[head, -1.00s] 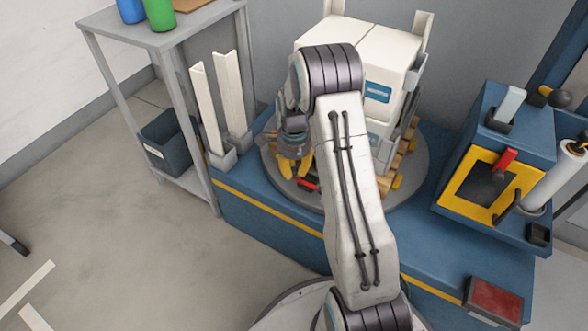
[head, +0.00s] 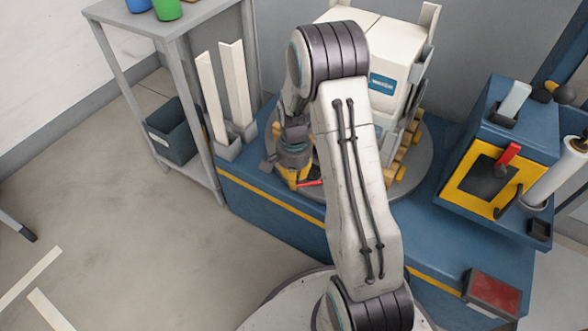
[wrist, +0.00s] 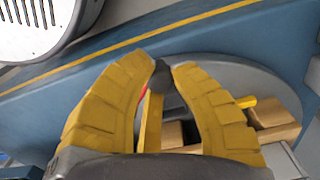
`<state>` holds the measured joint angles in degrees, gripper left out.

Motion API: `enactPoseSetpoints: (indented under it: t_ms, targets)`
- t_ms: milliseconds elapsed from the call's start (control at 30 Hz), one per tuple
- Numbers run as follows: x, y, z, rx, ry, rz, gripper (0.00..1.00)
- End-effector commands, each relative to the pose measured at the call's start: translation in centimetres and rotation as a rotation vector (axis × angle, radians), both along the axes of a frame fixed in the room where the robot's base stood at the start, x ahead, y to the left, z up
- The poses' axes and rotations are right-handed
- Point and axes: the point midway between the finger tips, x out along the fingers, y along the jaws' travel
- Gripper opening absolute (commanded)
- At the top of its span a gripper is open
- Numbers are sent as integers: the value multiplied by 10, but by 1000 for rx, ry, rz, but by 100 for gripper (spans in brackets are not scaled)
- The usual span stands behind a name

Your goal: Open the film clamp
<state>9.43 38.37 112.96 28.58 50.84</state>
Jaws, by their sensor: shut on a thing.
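The film clamp seems to be the small piece with a red lever (head: 309,183) at the front of the turntable (head: 418,178), beside the pallet. My gripper (head: 293,181) is low over the turntable's front left edge, pointing down. In the wrist view its yellow fingers (wrist: 161,72) close around a dark tip (wrist: 160,82) at the end of a yellow bar (wrist: 152,122). A bit of red shows beside the left finger. The fingers hide most of the clamp, so I cannot tell whether it is open.
White boxes (head: 392,45) stand on a wooden pallet on the turntable, partly behind my arm. At right is a blue machine (head: 515,135) with a yellow frame and a film roll (head: 556,172). Corner posts (head: 232,85) and a grey shelf (head: 165,38) stand at left.

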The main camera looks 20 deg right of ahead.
Motion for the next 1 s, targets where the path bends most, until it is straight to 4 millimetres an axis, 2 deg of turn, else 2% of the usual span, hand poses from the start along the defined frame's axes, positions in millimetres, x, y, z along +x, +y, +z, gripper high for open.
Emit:
enactPoseSetpoints:
  t_ms: [600, 1000]
  targets:
    - [-51, 0, -2, 2, 7, 547, 0]
    - [-67, -6, -2, 3, 7, 741, 0]
